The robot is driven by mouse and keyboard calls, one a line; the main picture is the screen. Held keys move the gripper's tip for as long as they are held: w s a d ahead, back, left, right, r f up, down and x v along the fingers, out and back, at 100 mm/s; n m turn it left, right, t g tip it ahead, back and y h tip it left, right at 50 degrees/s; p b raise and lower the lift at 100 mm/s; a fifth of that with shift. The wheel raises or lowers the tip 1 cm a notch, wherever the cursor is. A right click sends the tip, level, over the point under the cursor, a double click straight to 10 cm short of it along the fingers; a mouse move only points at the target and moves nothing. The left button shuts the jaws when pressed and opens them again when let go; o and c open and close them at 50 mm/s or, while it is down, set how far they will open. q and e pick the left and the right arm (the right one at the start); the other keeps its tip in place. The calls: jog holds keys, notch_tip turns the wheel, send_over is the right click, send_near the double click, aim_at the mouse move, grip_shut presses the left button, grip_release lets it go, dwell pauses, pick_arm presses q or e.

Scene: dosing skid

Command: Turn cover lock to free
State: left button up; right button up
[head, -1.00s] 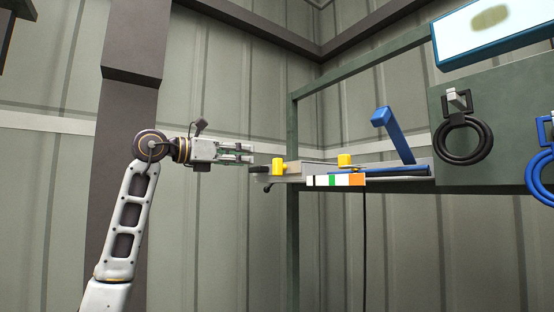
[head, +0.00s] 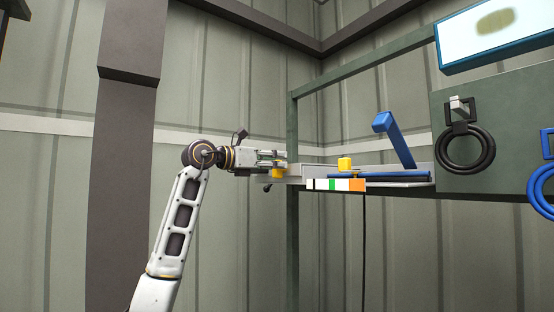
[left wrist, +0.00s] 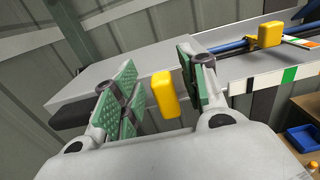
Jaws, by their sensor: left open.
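A yellow knob (head: 278,173) stands at the left end of the grey skid shelf; which yellow knob is the cover lock is not labelled. My left gripper (head: 279,162) is at this knob, partly covering it in the head view. In the left wrist view the gripper (left wrist: 160,92) is open, with the yellow knob (left wrist: 164,94) between its green-padded fingers. A gap shows on the left finger's side; the knob is close to the right finger, and I cannot tell if they touch. A second yellow knob (head: 345,162) stands farther right, also in the left wrist view (left wrist: 270,34).
A blue lever (head: 396,138) rises from the shelf, right of the second knob. A strip with white, green and orange bands (head: 336,184) runs along the shelf front. A black coiled hose (head: 466,148) hangs at the right. A blue bin (left wrist: 303,138) sits lower right.

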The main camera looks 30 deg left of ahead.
pick_arm(q)
jog(key=shift+w+d, duration=0.25)
jog(key=shift+w, duration=0.35)
grip_shut()
